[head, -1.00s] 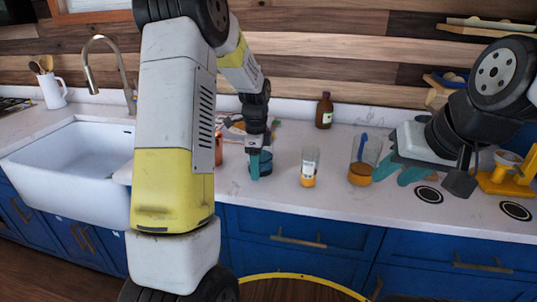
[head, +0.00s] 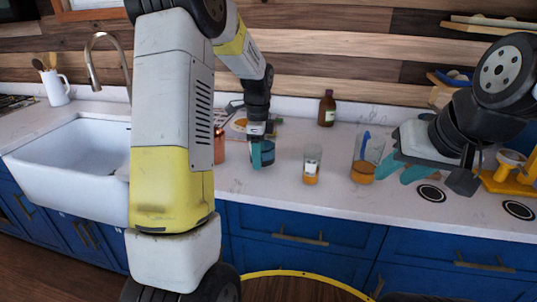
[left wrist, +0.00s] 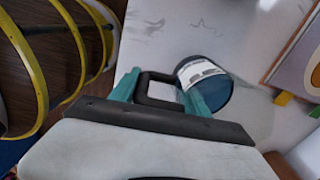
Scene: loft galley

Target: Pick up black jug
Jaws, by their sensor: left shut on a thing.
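The black jug is a small dark vessel with a pale band around its side and a black handle; in the left wrist view the jug (left wrist: 215,97) is just beyond my fingers. My left gripper (left wrist: 160,92) has its teal fingers on either side of the handle and is shut on it. In the head view my left gripper (head: 258,140) holds the jug (head: 266,154) over the counter, left of the small glass; the fingers partly hide it. My right gripper (head: 402,170) has its teal fingers spread apart, low over the counter at the right, with nothing seen between them.
A small glass (head: 311,173) and a taller glass with a blue utensil (head: 363,165) stand right of the jug. A copper-coloured vessel (head: 219,147) is to its left, and a brown bottle (head: 326,108) stands behind. A yellow stand (head: 507,178) is at far right. The front counter is clear.

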